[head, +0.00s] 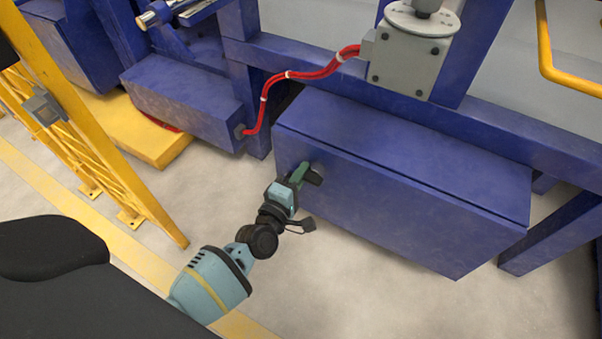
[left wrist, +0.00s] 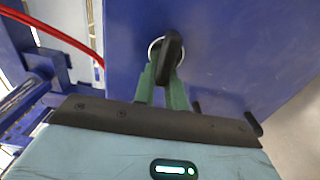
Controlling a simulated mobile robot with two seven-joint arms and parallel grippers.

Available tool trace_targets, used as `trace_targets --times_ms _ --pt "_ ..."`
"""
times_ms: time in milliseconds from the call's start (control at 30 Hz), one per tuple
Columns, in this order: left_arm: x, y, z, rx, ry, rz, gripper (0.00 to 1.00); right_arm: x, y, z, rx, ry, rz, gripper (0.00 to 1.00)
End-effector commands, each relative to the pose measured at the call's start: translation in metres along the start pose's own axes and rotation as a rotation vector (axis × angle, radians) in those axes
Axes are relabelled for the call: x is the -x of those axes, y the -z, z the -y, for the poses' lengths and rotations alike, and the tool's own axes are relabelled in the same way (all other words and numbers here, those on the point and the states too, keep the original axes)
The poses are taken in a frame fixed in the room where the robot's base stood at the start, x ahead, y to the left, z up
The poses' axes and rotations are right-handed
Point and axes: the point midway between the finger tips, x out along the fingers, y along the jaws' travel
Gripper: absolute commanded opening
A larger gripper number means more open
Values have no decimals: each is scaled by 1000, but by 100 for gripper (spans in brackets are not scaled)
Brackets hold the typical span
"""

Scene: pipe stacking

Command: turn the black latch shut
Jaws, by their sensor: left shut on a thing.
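The black latch (left wrist: 171,52) sits on a round metal mount on the front of a blue cabinet (head: 400,205). In the left wrist view it stands nearly upright, slightly tilted. My left gripper (left wrist: 164,85) has its green fingers closed around the latch, one on each side. In the head view my left gripper (head: 304,174) reaches the cabinet's front near its left end, and the latch (head: 315,176) is partly hidden there by the fingers. My right gripper is in neither view.
A smaller blue box (head: 185,105) with a red cable (head: 295,75) stands at the left. A grey junction box (head: 408,65) is above the cabinet. A yellow fence (head: 95,140) stands at the far left. The floor (head: 370,285) before the cabinet is clear.

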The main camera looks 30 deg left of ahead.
Motion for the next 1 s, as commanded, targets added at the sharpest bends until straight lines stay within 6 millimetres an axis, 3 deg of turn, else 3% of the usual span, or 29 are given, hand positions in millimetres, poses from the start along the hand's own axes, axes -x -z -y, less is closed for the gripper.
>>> trace_targets --times_ms 33,200,233,400,733,1000 --pt "2 -7 4 6 11 14 0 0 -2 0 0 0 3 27" --pt "1 -8 3 6 10 14 0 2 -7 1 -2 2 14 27" --pt "1 -8 3 6 10 14 14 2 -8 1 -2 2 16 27" --pt "1 -7 2 5 8 14 35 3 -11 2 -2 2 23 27" --pt "3 -4 1 1 4 8 35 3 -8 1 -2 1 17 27" --pt "40 -4 0 0 6 10 35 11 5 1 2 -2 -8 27"
